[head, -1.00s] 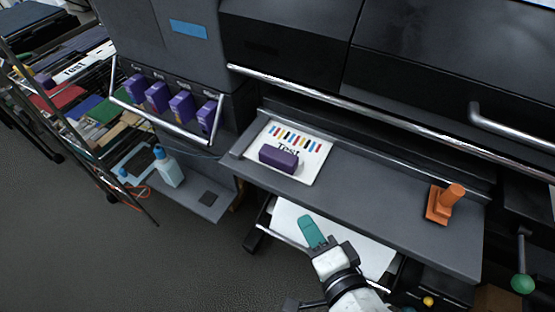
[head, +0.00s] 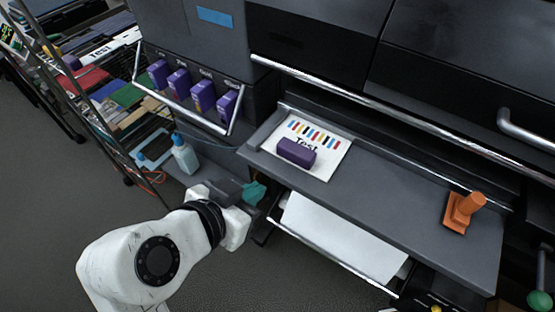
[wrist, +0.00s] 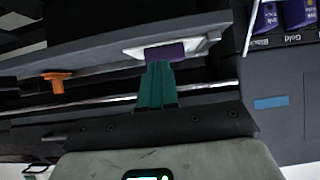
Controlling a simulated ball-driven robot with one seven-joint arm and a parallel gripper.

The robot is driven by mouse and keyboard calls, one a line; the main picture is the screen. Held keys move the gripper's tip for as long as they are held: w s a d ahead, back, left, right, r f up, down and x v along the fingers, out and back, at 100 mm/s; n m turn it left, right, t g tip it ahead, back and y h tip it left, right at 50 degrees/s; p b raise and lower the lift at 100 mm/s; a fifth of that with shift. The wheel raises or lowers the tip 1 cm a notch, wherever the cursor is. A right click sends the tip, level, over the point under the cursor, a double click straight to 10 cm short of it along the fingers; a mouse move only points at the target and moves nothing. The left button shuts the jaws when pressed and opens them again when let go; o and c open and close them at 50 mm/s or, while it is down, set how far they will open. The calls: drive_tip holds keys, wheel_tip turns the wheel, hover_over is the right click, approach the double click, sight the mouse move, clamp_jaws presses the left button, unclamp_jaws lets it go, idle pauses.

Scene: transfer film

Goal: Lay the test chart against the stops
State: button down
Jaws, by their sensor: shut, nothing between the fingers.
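The test chart (head: 335,151) is a white sheet with a row of coloured bars and the word "Test". It lies on the left part of the printer's grey shelf (head: 390,190), close to the raised strips at the shelf's left end and back. A purple block (head: 296,152) rests on the chart and hides part of it. In the wrist view the chart (wrist: 198,45) and block (wrist: 165,52) show beyond the fingers. My gripper (head: 254,192) has teal fingers, is shut and empty, and is in front of and below the shelf's left end. It also shows in the wrist view (wrist: 157,85).
An orange stamp-like tool (head: 463,211) stands on the shelf's right part. A white sheet (head: 340,238) lies in a tray below. Purple cartridges (head: 203,96) sit behind a rail at left. A bottle (head: 184,154) stands below them, beside a cluttered rack (head: 110,90).

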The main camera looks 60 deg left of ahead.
sight(295, 153)
drive_tip(key=w+a, duration=0.2)
drive_tip(key=w, duration=0.1)
drive_tip(key=w+a+p, duration=0.1)
drive_tip(key=w+a, duration=0.1)
drive_tip(key=w, duration=0.1)
drive_tip(key=w+a, duration=0.2)
drive_tip(key=w, duration=0.1)
drive_tip(key=shift+w, duration=0.4)
drive_tip(key=shift+w+f+p, duration=0.15)
drive_tip(key=shift+f+p, duration=0.1)
drive_tip(key=shift+p, duration=0.1)
drive_tip(key=shift+f, duration=0.6)
drive_tip(key=shift+f, duration=0.15)
drive_tip(key=shift+s+d, duration=0.25)
drive_tip(key=shift+s, duration=0.05)
